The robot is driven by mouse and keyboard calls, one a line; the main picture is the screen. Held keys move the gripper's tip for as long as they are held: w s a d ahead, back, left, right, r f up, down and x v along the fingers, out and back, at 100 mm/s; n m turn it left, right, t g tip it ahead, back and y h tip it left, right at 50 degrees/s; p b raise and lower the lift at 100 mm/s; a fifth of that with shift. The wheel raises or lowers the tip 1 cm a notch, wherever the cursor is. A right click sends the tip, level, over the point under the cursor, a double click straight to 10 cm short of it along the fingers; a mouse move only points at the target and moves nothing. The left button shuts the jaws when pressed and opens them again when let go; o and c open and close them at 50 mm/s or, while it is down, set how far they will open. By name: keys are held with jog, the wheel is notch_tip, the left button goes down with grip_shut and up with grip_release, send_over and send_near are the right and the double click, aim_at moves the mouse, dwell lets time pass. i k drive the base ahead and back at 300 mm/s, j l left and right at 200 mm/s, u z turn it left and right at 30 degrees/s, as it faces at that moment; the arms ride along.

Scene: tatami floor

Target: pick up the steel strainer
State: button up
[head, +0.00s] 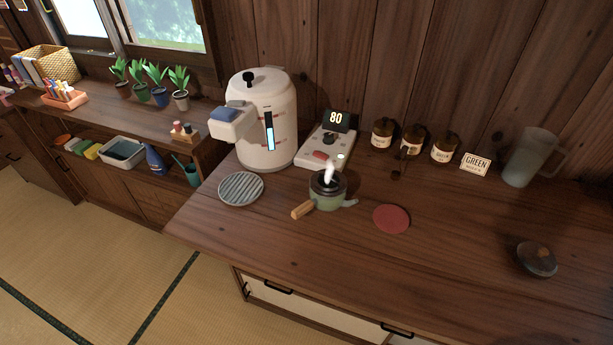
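I cannot pick out the steel strainer with certainty. A small green teapot (328,201) with a wooden side handle stands open on the wooden counter, with white steam over its dark mouth. Any strainer inside it is too small and dark to make out. A round grey slatted metal disc (241,188) lies flat on the counter to the left of the teapot. A dark round piece (537,259), perhaps a lid or a shallow strainer, lies at the far right. My gripper is not in view.
A large white water dispenser (268,125) stands behind the disc. A scale-like device reading 80 (323,149), several brown jars (412,139), a GREEN card (475,164) and a frosted pitcher (530,158) line the back. A red coaster (391,219) lies right of the teapot. The counter's front is clear.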

aim_at(324, 178)
jog(key=i+j+z, duration=0.1)
jog(key=j, duration=0.8)
jog(key=i+j+z, duration=0.15)
jog(key=j, duration=0.75)
jog(key=i+j+z, duration=0.1)
jog(key=j, duration=0.85)
